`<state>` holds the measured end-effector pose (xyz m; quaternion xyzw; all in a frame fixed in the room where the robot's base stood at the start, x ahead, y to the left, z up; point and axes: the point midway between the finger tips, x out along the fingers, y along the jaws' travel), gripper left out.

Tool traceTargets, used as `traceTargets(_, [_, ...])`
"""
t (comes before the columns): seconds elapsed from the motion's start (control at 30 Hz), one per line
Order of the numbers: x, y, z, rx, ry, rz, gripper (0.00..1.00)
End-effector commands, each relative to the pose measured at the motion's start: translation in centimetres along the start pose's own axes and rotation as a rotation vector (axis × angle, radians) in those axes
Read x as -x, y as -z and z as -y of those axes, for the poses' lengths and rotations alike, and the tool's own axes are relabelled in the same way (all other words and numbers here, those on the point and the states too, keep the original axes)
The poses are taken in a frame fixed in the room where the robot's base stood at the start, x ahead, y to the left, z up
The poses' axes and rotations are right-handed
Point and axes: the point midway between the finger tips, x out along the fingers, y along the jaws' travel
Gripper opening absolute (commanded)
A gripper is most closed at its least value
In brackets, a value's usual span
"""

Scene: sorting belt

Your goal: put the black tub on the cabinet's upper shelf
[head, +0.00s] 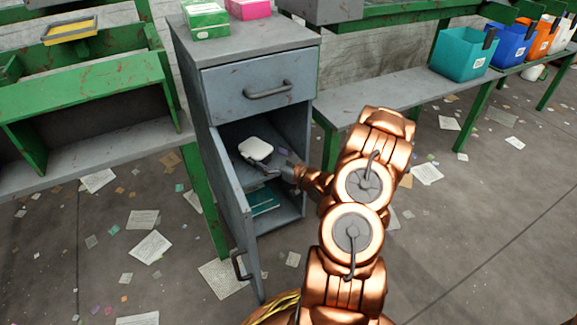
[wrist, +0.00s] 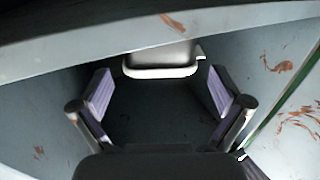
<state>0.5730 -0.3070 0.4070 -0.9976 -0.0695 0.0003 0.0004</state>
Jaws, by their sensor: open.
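The cabinet (head: 258,75) stands with its lower door (head: 237,215) swung open. On its upper shelf (head: 232,172) sits a small tub with a white top or rim (head: 256,149). In the wrist view this tub (wrist: 160,70) looks grey inside a white rim, so I cannot confirm that it is the black tub. My gripper (head: 276,168) reaches into the upper compartment in front of it. In the wrist view my gripper (wrist: 160,84) is open, its fingers apart on either side of the tub's near edge. Nothing is held.
A teal flat item (head: 264,202) lies in the lower compartment. A closed drawer (head: 262,85) is above the opening. A green box (head: 206,18) and a pink box (head: 248,8) are on the cabinet top. Coloured bins (head: 465,55) stand on the right bench. Papers litter the floor.

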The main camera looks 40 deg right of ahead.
Motion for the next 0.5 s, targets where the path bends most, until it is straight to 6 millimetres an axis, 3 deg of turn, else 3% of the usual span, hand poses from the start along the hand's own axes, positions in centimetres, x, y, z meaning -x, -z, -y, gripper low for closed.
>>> traceTargets(0.5, [6.7, 0.2, -0.1, -0.001, -0.002, -0.001, 1.0])
